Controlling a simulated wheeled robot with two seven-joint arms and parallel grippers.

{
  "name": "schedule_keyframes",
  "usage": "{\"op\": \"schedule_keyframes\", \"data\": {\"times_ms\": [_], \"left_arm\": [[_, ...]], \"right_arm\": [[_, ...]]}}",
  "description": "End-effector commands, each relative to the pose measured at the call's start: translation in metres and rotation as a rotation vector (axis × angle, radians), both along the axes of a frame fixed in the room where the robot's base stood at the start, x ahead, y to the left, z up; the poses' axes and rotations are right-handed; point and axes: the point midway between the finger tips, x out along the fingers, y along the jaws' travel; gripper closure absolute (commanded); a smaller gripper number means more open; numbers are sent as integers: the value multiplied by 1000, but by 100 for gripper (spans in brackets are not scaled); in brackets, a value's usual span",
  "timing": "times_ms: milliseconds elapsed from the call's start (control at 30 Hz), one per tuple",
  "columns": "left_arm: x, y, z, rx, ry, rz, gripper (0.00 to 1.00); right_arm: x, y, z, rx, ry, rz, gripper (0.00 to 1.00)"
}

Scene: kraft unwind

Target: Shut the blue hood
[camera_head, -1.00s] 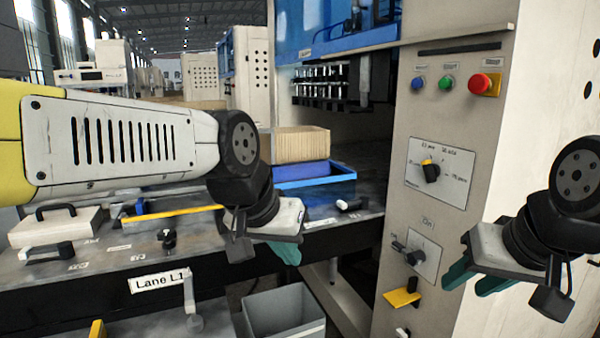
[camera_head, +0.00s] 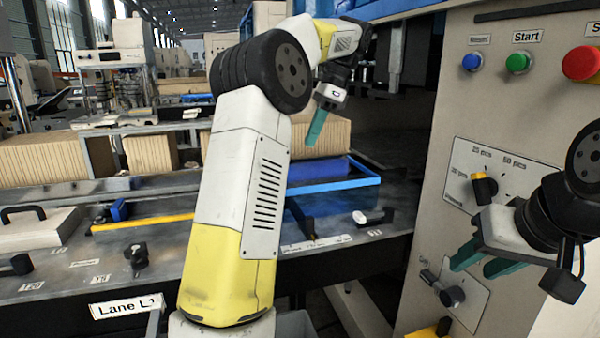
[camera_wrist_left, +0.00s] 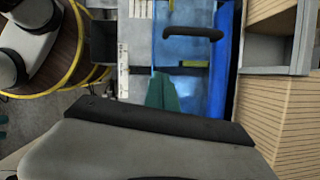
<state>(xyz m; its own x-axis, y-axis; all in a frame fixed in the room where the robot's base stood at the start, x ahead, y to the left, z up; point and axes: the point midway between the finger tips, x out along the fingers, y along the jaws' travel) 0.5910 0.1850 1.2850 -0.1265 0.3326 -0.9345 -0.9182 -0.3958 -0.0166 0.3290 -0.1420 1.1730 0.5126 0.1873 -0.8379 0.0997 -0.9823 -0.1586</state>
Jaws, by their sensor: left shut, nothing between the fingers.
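In the left wrist view a blue panel (camera_wrist_left: 182,55), likely the hood, has a black bar handle (camera_wrist_left: 193,34). My right gripper (camera_head: 484,262) is open and empty before the control panel.
The control panel has a green start button (camera_head: 518,62), a red button (camera_head: 582,63) and a selector knob (camera_head: 484,188). A white box with a black handle (camera_head: 30,230) sits at left.

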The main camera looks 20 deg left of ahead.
Motion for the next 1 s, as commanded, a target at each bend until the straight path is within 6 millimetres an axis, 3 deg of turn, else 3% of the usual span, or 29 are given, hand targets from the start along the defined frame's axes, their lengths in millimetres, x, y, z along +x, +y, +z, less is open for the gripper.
{"op": "schedule_keyframes", "data": {"times_ms": [267, 667, 800, 1000], "left_arm": [[1, 8, -17, 8, 25, -10, 100], [-11, 35, -94, 6, 26, -9, 100], [-19, 55, -94, 6, 20, -5, 100], [-25, 70, -95, 6, 20, -9, 100]], "right_arm": [[0, 0, 0, 0, 0, 0, 60], [0, 0, 0, 0, 0, 0, 60], [0, 0, 0, 0, 1, 0, 60], [0, 0, 0, 0, 0, 0, 60]]}}
